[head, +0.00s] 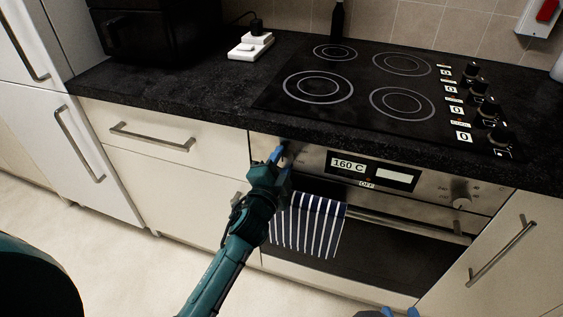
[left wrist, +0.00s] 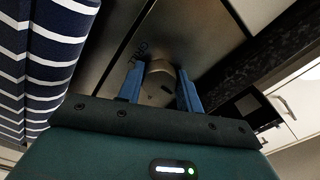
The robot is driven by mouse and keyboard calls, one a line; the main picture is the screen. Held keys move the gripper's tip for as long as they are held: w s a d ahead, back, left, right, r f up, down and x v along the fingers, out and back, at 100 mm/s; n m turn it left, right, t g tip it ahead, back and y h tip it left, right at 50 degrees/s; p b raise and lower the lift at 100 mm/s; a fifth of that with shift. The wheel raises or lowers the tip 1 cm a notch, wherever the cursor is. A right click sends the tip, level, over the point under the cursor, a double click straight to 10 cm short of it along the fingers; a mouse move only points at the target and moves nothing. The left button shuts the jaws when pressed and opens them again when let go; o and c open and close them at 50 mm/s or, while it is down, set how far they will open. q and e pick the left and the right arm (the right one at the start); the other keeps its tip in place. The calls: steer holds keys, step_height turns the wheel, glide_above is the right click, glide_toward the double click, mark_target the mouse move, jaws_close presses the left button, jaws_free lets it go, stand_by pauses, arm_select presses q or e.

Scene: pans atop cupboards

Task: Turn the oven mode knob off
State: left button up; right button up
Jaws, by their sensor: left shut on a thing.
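The oven mode knob (left wrist: 160,82) is a round metal knob on the oven's steel front panel. In the left wrist view it sits between the two blue fingers of my left gripper (left wrist: 161,88), which is shut on it. In the head view my left gripper (head: 277,156) is at the left end of the oven panel and mostly hides this knob. The oven display (head: 372,172) reads 160 C, with an OFF label below it. Only the blue fingertips of my right gripper (head: 400,312) show at the bottom edge, apart, with nothing seen between them.
A striped towel (head: 308,224) hangs on the oven door handle (head: 400,226), close to my left gripper. Another knob (head: 462,204) is at the panel's right end. The cooktop (head: 345,110) above has several black knobs on its right. Drawer handles (head: 150,137) flank the oven.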

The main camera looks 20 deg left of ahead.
steer(key=shift+w, duration=0.15)
arm_select(q)
steer(key=o, duration=1)
